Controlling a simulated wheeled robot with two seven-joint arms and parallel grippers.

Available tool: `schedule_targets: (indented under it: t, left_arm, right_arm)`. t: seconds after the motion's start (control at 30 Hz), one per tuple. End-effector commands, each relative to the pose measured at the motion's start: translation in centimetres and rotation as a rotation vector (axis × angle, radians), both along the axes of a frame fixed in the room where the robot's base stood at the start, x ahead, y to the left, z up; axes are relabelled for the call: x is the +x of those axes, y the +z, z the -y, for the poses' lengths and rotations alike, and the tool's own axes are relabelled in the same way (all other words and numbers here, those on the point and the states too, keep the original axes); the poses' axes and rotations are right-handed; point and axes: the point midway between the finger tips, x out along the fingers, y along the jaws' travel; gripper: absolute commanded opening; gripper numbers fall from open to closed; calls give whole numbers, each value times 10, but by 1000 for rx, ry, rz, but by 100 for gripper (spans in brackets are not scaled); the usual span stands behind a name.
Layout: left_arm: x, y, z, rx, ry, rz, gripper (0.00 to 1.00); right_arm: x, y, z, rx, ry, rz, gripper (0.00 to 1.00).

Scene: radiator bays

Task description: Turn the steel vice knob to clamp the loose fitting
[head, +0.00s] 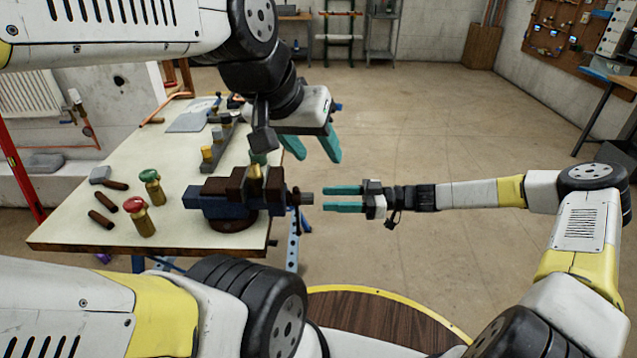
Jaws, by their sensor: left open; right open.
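The blue and brown vice (225,194) stands at the right end of the workbench. Its steel knob (305,199) sticks out to the right, past the bench edge. A brass fitting (255,180) stands upright at the vice jaws; I cannot tell how tightly it sits. My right gripper (326,198) is open and level with the knob. Its teal fingertips point left, just short of the knob's end, one above and one below its line. My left gripper (317,158) is open and empty, pointing down above and to the right of the vice.
The cream workbench (75,222) holds a red-topped valve (141,216), a green-topped valve (152,187) and several brown-handled pieces on its left. A grey rail with fittings (228,145) lies behind the vice. The floor (420,110) beyond the bench is clear.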

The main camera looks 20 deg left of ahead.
Motion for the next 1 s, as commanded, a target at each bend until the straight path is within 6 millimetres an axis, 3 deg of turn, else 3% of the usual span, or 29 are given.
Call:
schedule_targets:
  t: [0.63, 0.97, 1.0]
  left_arm:
    - [0, 0, 0, 0, 0, 0, 48]
    - [0, 0, 0, 0, 0, 0, 48]
    - [0, 0, 0, 0, 0, 0, 48]
  right_arm:
    - [-14, 0, -44, 1, 3, -3, 45]
    - [-15, 0, -48, -1, 1, -4, 45]
    - [-15, 0, -48, 0, 1, -4, 42]
